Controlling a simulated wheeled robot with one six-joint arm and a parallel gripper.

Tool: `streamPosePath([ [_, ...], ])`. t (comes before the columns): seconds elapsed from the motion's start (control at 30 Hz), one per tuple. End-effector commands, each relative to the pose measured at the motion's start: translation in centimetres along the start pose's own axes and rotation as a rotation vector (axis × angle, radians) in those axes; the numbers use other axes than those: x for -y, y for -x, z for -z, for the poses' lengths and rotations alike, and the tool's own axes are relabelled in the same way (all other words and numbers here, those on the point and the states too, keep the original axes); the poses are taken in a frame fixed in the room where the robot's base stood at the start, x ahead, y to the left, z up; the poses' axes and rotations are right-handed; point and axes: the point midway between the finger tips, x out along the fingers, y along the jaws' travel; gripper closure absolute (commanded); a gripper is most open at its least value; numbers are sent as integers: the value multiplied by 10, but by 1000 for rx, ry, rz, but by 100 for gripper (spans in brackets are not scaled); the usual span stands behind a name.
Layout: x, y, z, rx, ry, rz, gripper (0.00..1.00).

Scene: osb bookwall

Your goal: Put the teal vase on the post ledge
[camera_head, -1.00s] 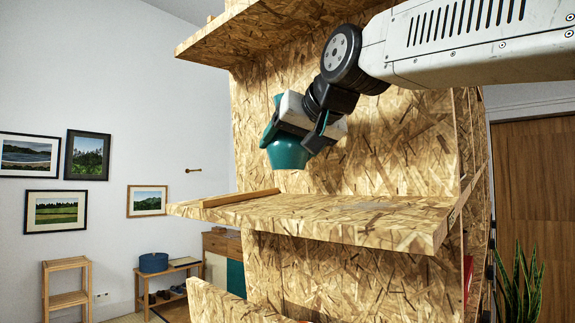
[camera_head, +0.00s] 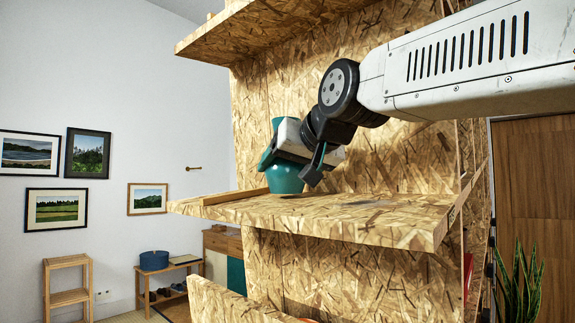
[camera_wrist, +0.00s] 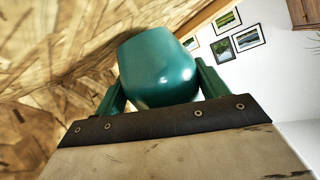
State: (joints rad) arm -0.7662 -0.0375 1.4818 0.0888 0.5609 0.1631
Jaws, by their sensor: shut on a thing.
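The teal vase (camera_head: 285,178) is upright at the ledge, its base at or just above the board; I cannot tell whether it touches. In the wrist view the vase (camera_wrist: 158,68) sits between the two green fingers. My gripper (camera_head: 290,158) is shut on the vase around its middle, coming in from the upper right. My gripper also shows in the wrist view (camera_wrist: 155,90). The OSB ledge (camera_head: 350,222) runs across the middle of the head view. Part of the vase is hidden behind my gripper.
A thin wooden strip (camera_head: 234,197) lies along the ledge's left end, close to the vase. An upper OSB shelf (camera_head: 250,27) hangs above. The OSB back wall (camera_head: 405,160) stands behind. The ledge to the right of the vase is clear.

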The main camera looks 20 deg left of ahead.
Motion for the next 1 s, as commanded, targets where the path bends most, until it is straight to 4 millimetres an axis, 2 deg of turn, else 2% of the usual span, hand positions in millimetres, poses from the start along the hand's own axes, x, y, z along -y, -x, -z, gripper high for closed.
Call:
streamPosePath([
  [0.07,0,1,1,-2,0,1,62],
  [0.1,0,0,0,0,0,0,22],
  [0.17,0,0,0,0,0,0,6],
  [0.47,0,0,0,0,0,0,6],
  [0.63,3,8,13,-2,0,1,6],
  [1.0,3,90,11,-2,0,0,6],
])
